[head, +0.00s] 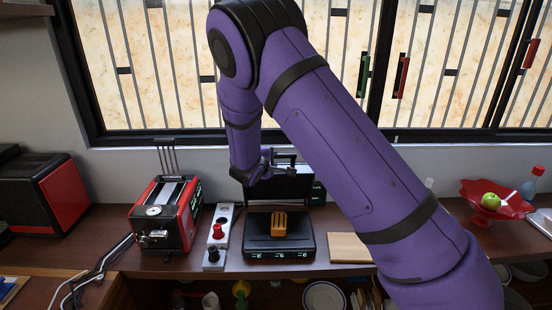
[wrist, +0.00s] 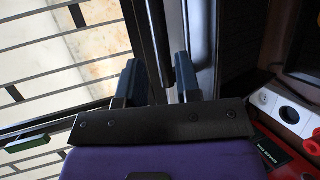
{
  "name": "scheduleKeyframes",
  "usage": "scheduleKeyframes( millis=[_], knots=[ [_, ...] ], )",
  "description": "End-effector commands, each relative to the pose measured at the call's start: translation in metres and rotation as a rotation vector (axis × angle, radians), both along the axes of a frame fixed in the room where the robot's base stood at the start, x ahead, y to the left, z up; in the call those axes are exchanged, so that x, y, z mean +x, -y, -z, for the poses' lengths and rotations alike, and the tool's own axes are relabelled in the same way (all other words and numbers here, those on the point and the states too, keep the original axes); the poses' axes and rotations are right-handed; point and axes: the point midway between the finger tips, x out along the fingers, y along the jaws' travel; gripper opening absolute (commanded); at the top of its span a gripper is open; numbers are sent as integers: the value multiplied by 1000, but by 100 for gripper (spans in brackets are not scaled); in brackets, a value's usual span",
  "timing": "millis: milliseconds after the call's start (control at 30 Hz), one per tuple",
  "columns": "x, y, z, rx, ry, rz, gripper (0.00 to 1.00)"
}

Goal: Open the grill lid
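The black grill (head: 280,246) stands on the counter. A dark upright panel (head: 292,187) rises behind its base and looks like its lid, raised. My gripper (head: 290,161) is at the top left part of this panel, and my arm hides some of the area. In the wrist view my gripper (wrist: 158,84) has its two fingers apart. A dark panel (wrist: 204,45) stands beside the right finger. I cannot tell whether they touch. Nothing is visibly held.
A ridged orange-brown piece (head: 280,226) sits on the grill base. A red toaster (head: 168,212) and a white socket strip (head: 221,230) stand to the left. A wooden board (head: 349,248) lies to the right. The window (head: 160,75) is close behind.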

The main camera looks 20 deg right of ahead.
Motion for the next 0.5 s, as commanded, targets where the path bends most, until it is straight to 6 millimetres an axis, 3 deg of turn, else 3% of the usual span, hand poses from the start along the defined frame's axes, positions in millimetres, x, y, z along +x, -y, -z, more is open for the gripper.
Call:
scheduleKeyframes(
  millis=[200,500],
  knots=[
    [-21,-18,-8,1,-1,-1,31],
    [-26,-23,-11,0,1,1,31]
  ],
)
